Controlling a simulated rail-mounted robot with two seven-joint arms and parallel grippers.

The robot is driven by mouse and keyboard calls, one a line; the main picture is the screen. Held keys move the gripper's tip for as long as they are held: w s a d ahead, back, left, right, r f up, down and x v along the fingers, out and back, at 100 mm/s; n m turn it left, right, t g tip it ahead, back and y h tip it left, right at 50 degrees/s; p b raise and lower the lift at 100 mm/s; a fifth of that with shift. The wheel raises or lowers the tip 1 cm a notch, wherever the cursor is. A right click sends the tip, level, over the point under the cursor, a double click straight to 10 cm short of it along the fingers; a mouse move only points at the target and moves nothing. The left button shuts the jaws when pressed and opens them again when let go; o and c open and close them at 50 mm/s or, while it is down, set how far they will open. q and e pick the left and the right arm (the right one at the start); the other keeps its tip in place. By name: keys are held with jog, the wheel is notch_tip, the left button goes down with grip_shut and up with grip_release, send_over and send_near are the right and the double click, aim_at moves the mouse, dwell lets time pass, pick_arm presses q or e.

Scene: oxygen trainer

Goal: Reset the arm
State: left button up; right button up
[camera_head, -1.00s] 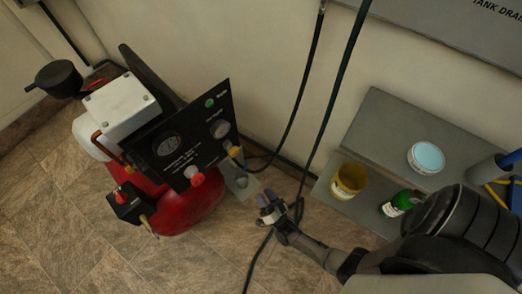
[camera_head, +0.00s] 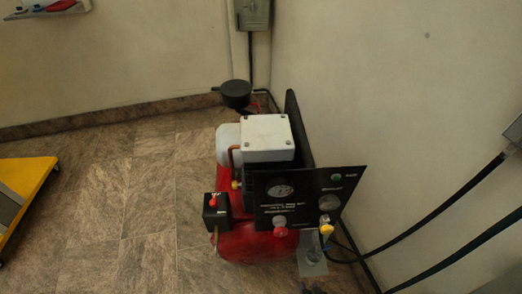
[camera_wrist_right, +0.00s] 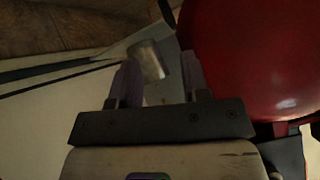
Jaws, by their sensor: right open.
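My right gripper (camera_wrist_right: 160,64) is open in the right wrist view. A short silver metal cylinder (camera_wrist_right: 149,60) shows beyond and between its two fingers; I cannot tell whether they touch it. In the head view only a dark bit, likely the tip of my right gripper (camera_head: 314,288), shows at the bottom edge, just below the compressor's grey foot plate (camera_head: 313,267). The red compressor (camera_head: 250,246) stands on the floor with a black gauge panel (camera_head: 300,197). Its red tank (camera_wrist_right: 250,55) fills the right of the wrist view. My left gripper is not in view.
Black hoses (camera_head: 435,215) run along the wall at right. A grey box (camera_head: 251,14) hangs on the back wall. A yellow-edged platform (camera_head: 24,190) stands at left. The tiled floor (camera_head: 130,215) left of the compressor is clear.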

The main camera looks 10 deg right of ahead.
jog(key=s+r+n+g+p, duration=0.2)
jog(key=s+r+p, duration=0.6)
jog(key=r, duration=1)
jog(key=s+d+r+n+g+p, duration=0.1)
jog(key=s+r+n+g+p, duration=0.15)
jog(key=r+p, duration=1.3)
jog(key=s+r+n+g+p, duration=0.15)
jog(key=s+r+p, duration=0.5)
jog(key=r, duration=1.55)
notch_tip(320, 180, up, 34)
jog(key=p, duration=3.3)
jog(key=shift+m+g, duration=0.3)
jog(key=shift+g, duration=0.1)
